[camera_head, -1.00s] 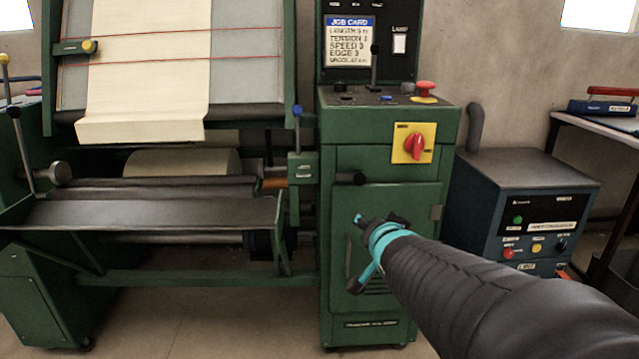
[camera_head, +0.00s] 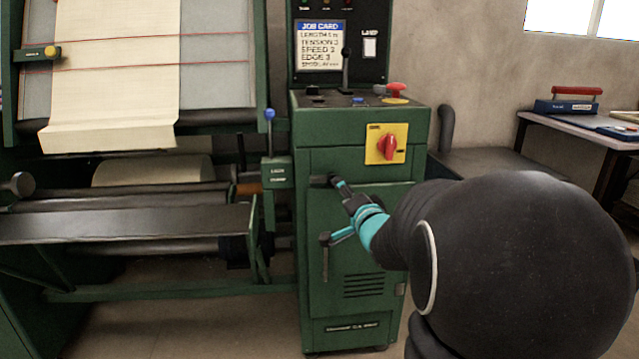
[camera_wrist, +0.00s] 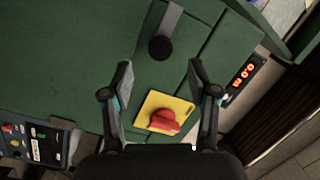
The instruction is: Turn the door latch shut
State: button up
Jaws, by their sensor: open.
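In the wrist view the latch (camera_wrist: 172,18) is a flat grey bar ending in a round black knob (camera_wrist: 160,48).
A red rotary switch (camera_head: 387,147) on a yellow plate (camera_head: 371,155) sits above the door. A red button (camera_head: 397,89) and levers stand on the console. The cloth roller machine (camera_head: 120,220) is at the left. A desk (camera_head: 590,138) stands at the right.

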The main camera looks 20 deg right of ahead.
aim_at(325, 179)
jog(key=w, duration=0.7)
jog(key=shift+w+d, duration=0.1)
jog(key=shift+d, duration=0.25)
